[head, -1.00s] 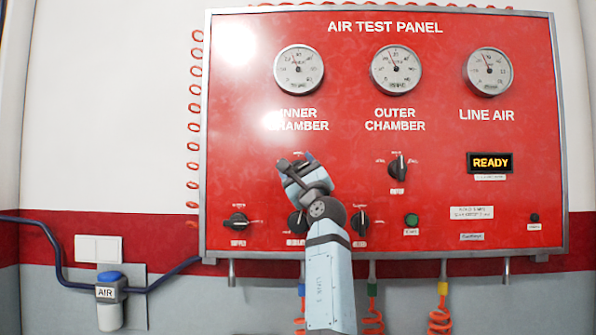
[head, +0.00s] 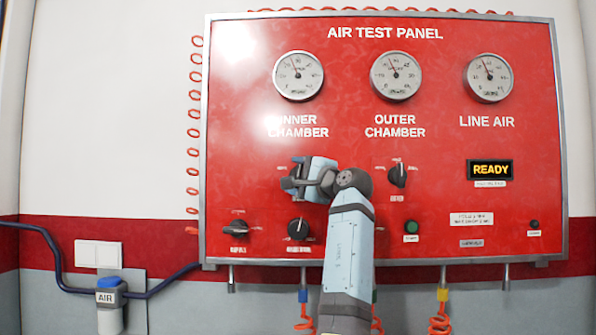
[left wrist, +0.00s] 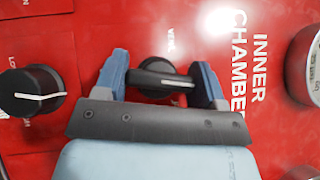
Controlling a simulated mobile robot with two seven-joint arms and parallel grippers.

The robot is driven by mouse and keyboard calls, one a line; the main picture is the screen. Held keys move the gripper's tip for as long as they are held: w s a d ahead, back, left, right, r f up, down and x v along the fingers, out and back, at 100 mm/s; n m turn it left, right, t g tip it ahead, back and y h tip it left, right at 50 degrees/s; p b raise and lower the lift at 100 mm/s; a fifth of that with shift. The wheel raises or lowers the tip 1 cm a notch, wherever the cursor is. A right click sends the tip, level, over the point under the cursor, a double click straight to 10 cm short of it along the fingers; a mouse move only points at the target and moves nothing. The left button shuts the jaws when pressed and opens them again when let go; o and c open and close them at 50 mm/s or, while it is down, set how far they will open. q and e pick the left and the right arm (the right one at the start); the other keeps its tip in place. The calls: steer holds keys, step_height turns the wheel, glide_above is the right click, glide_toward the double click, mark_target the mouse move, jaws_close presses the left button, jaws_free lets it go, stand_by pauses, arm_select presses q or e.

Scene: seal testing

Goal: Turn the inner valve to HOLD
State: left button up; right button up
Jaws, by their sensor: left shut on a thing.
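The inner valve is a black knob with a bar handle, seen in the left wrist view (left wrist: 160,82). A white mark lies on the bar's right end there, on the side of the INNER CHAMBER lettering. The word VENT is printed beside the knob; I cannot see a HOLD label clearly. My left gripper (head: 297,182) is at this knob, its two blue fingers at opposite ends of the bar, shut on it. In the head view the gripper mostly hides the knob. My right gripper is not in view.
The red air test panel (head: 435,205) carries the outer valve knob (head: 397,175) to the right and two lower knobs, one at left (head: 236,229) and one below my gripper (head: 299,228). My arm covers part of the lower panel. A display (head: 490,170) reads READY.

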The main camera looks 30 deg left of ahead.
arm_select(q)
steer(key=shift+n+h+p, duration=0.6)
steer(key=shift+n+h, duration=0.1)
steer(key=shift+n, duration=0.2)
steer(key=o, duration=0.9)
steer(key=shift+g, duration=0.4)
steer(key=shift+b+v, duration=1.95)
steer(key=shift+v, duration=5)
steer(key=shift+s+a, duration=0.1)
